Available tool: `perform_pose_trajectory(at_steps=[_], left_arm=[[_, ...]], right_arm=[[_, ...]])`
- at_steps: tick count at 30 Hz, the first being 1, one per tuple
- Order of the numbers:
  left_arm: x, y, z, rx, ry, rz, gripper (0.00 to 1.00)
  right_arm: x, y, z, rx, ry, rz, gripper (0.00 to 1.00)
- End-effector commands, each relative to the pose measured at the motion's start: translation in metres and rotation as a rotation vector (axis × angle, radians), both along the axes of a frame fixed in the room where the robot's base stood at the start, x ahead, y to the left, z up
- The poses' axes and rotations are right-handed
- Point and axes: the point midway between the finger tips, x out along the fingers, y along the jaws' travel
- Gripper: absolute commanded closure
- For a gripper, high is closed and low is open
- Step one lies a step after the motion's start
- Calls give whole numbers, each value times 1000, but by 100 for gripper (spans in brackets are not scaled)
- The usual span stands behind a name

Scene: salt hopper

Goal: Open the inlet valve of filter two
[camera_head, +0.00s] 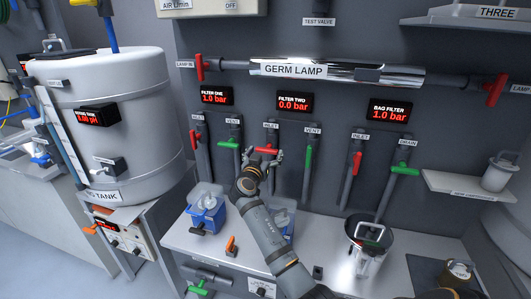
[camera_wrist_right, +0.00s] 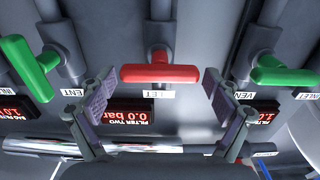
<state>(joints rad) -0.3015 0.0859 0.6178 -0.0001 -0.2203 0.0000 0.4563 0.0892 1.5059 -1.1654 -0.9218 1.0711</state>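The filter two inlet valve has a red handle (camera_head: 267,150) below the filter two display (camera_head: 293,103), which reads 0.0 bar. The handle lies crosswise to its pipe. My right gripper (camera_head: 262,157) is just in front of it and partly covers the valve. In the upside-down right wrist view, the red handle (camera_wrist_right: 160,73) sits centred beyond the gap of the right gripper (camera_wrist_right: 161,90). The fingers are spread to both sides, apart from it, and hold nothing. The INLET label (camera_wrist_right: 160,94) shows beside the handle. My left gripper is not in view.
The green filter two vent handle (camera_head: 308,159) lies along its pipe to the right. The green filter one vent handle (camera_head: 229,145) is close on the left. The germ lamp (camera_head: 330,72) runs above.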

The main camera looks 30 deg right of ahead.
Motion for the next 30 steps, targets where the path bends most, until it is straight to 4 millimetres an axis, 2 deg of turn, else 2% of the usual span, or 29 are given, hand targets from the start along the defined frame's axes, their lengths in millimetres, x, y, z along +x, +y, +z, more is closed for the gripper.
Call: perform_pose_trajectory(at_steps=[1,7,19,30], left_arm=[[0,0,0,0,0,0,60],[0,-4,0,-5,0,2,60],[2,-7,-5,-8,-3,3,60],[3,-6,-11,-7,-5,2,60]], right_arm=[[0,0,0,0,0,0,24],[0,0,0,0,0,0,52],[0,0,-1,-59,68,1,52],[1,1,0,-262,305,1,52]])
